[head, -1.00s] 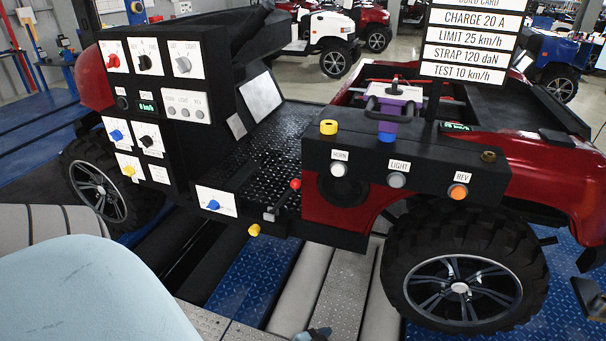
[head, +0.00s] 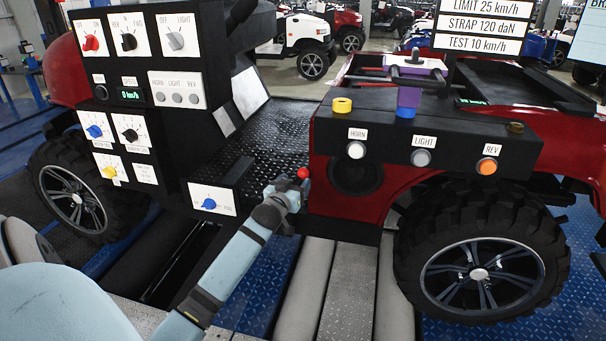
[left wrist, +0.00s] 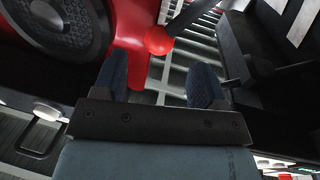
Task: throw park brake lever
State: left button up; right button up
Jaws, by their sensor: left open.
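The park brake lever's red ball knob (head: 303,173) shows beside the vehicle's floor, just past my left gripper (head: 290,192). In the left wrist view the knob (left wrist: 158,41) is on a rod that runs up and to the right. My left gripper's two dark fingers (left wrist: 160,80) are open and apart there. The knob appears just beyond the fingertips, within the gap between them across the picture. No contact shows. In the head view the gripper hides the lower part of the lever. My right gripper is not in view.
A black switch panel (head: 152,125) stands to the left of the floor. A low box with a blue knob (head: 209,203) is left of my gripper. A black box with HORN, LIGHT and REV buttons (head: 420,135) is at the right, above the rear wheel (head: 480,272).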

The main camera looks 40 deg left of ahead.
aim_at(300, 176)
pick_arm(q)
jog(key=x, duration=0.4)
jog(key=shift+w+a, duration=0.15)
jog(key=shift+w, duration=0.2)
jog(key=shift+x, duration=0.75)
jog(key=shift+c, duration=0.3)
